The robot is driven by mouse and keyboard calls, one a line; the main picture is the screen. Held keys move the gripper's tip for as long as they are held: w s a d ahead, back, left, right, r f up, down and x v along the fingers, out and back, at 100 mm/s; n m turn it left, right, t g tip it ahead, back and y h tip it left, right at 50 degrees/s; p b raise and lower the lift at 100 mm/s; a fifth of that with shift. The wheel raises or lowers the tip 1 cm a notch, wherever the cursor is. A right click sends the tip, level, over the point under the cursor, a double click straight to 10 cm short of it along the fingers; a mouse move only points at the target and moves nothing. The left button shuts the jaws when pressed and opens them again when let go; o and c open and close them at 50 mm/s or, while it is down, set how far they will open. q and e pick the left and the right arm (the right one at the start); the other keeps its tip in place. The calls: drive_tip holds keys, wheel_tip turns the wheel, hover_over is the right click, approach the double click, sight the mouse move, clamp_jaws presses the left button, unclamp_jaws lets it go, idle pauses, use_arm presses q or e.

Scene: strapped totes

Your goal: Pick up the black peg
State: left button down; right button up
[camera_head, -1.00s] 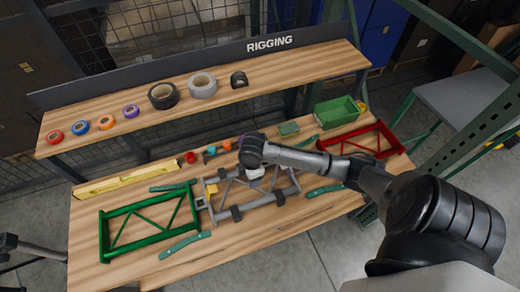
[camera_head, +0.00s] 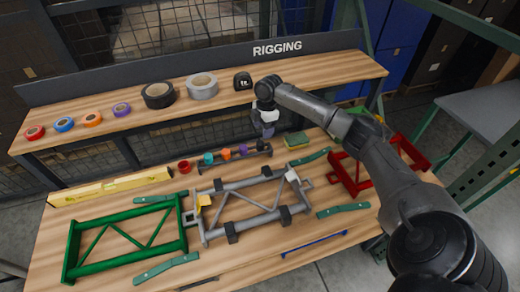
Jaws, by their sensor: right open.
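A low dark rack (camera_head: 228,164) stands at the back of the lower workbench. Teal (camera_head: 208,158), orange (camera_head: 226,154) and purple (camera_head: 243,150) pegs stand in it from left to right. A small dark piece, which looks like the black peg (camera_head: 263,146), is at the rack's right end and is partly hidden by my gripper. My right gripper (camera_head: 267,132) points down just above that end, its jaws open. I cannot tell whether it touches the peg. My left gripper is not in view.
A grey frame (camera_head: 228,226) lies in front of the rack, with a green frame (camera_head: 75,248) left and a red frame (camera_head: 348,178) right. A red cup (camera_head: 184,167), yellow level (camera_head: 110,187) and sponge (camera_head: 296,139) are nearby. The raised shelf (camera_head: 215,113) holds tape rolls.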

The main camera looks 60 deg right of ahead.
sight(260, 143)
wheel_tip(260, 143, down, 3)
drive_tip(key=shift+w+a+f, duration=0.1)
drive_tip(key=shift+a+f, duration=0.05)
drive_tip(key=shift+f, duration=0.05)
drive_tip(key=shift+w+a+f+b, duration=0.15)
drive_tip(key=shift+f+b, duration=0.15)
drive_tip(key=shift+f, duration=0.6)
drive_tip(key=shift+s+a+f+b, duration=0.15)
drive_tip(key=shift+f+b, duration=0.15)
drive_tip(key=shift+f, duration=0.55)
drive_tip(key=shift+w+a+f+b, duration=0.15)
drive_tip(key=shift+f+b, duration=0.15)
drive_tip(key=shift+f, duration=0.6)
drive_tip(key=c, duration=0.7)
drive_tip(key=shift+r, duration=0.1)
drive_tip(key=c, duration=0.3)
drive_tip(key=shift+c, duration=0.2)
